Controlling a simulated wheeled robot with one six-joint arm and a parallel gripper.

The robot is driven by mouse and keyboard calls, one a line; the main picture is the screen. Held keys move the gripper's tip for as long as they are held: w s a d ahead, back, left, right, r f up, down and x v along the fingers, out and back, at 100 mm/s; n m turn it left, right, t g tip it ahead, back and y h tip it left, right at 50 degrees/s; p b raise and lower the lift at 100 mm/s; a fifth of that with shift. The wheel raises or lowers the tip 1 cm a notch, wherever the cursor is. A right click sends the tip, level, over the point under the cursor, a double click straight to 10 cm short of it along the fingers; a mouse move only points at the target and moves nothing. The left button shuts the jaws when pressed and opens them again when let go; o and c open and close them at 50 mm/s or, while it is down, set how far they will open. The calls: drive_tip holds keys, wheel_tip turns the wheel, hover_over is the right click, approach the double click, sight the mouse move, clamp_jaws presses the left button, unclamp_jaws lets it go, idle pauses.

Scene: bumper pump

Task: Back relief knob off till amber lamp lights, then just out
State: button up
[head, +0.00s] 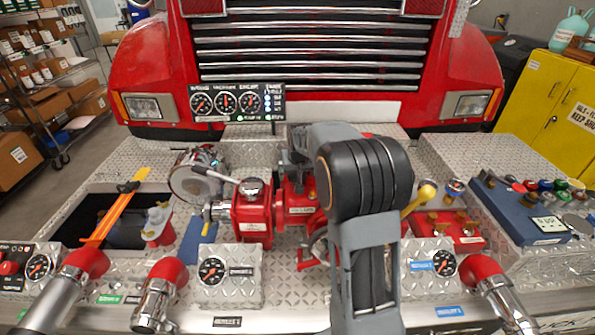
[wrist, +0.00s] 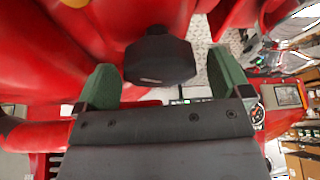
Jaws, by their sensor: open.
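In the wrist view a dark, faceted knob (wrist: 160,58) stands out from red pump castings, and I take it to be the relief knob. My gripper (wrist: 165,80) is open, with one green-padded finger on each side of the knob. A gap shows between each finger and the knob, and I cannot tell how deep the knob sits between them. In the head view my own arm hides the knob and the fingers. The gauge panel (head: 237,102) has small markings and a few green spots along its lower edge. I make out no lit amber lamp.
The red pump body (head: 252,212) stands left of my arm on the tread-plate deck. A yellow-knobbed lever (head: 427,193) is close on the right. Gauge boxes (head: 213,272) and red-capped pipe fittings (head: 168,275) line the front. A blue control box (head: 520,215) is far right.

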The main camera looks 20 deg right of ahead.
drive_tip(key=shift+c, duration=0.2)
drive_tip(key=c, duration=0.9)
drive_tip(key=shift+f+n+y+b, duration=0.15)
drive_tip(key=shift+n+y+b, duration=0.25)
drive_tip(key=shift+n+b, duration=0.6)
drive_tip(key=shift+n+y, duration=0.3)
drive_tip(key=shift+n, duration=0.5)
drive_tip(key=o, duration=0.9)
drive_tip(key=shift+o, duration=0.2)
drive_tip(key=shift+r, duration=0.2)
drive_tip(key=b+v, duration=0.2)
drive_tip(key=v, duration=1.1)
drive_tip(key=shift+s+r, duration=0.2)
drive_tip(key=shift+r, duration=0.15)
